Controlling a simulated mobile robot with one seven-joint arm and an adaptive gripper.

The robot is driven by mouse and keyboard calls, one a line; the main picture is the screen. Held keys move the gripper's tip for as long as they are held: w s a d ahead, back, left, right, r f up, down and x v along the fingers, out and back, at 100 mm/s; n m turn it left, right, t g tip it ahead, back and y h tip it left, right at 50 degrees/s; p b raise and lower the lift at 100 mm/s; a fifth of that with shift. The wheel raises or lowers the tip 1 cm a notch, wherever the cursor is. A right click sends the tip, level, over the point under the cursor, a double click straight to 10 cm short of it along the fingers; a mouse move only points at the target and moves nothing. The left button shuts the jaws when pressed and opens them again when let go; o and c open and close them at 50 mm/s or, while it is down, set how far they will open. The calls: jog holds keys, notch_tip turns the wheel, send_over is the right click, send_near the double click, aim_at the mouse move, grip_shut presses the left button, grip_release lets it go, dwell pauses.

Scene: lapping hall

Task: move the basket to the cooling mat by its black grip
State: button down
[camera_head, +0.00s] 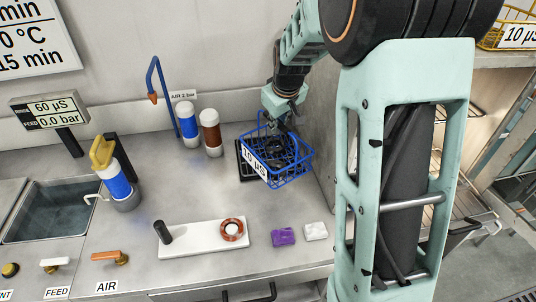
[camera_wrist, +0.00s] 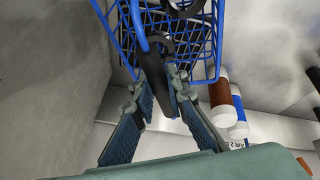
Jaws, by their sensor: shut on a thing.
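The blue wire basket (camera_head: 292,181) has a white "10 µS" label and dark round parts inside. It is at the back right of the steel bench, over or on a black mat (camera_head: 243,172) that shows at its left edge. I cannot tell whether the basket touches the mat. My gripper (camera_head: 284,120) is above the basket. In the wrist view my gripper (camera_wrist: 166,88) is shut on the basket's black grip (camera_wrist: 154,68), with the basket's blue wires (camera_wrist: 122,42) beyond it. Much of the mat is hidden under the basket.
A blue bottle (camera_head: 188,125) and a brown bottle (camera_head: 211,134) stand left of the basket, near a blue air hose (camera_head: 161,88). A white tray (camera_head: 190,237), a purple block (camera_head: 284,237) and a white block (camera_head: 315,231) lie in front. A wall panel (camera_head: 322,110) is close at right.

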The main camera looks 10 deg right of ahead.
jog(key=w+r+n+y+b, duration=0.2)
jog(key=w+n, duration=0.2)
jog(key=w, duration=0.3)
jog(key=p, duration=0.1)
send_over(273, 145)
notch_tip(273, 145, down, 10)
dwell(0.3)
jog(key=shift+f, duration=0.15)
jog(key=c, duration=1.9)
grip_release()
jog(key=shift+c, duration=0.2)
jog(key=v, duration=1.2)
jog(key=shift+a+r+b, duration=0.2)
jog(key=shift+b, duration=0.2)
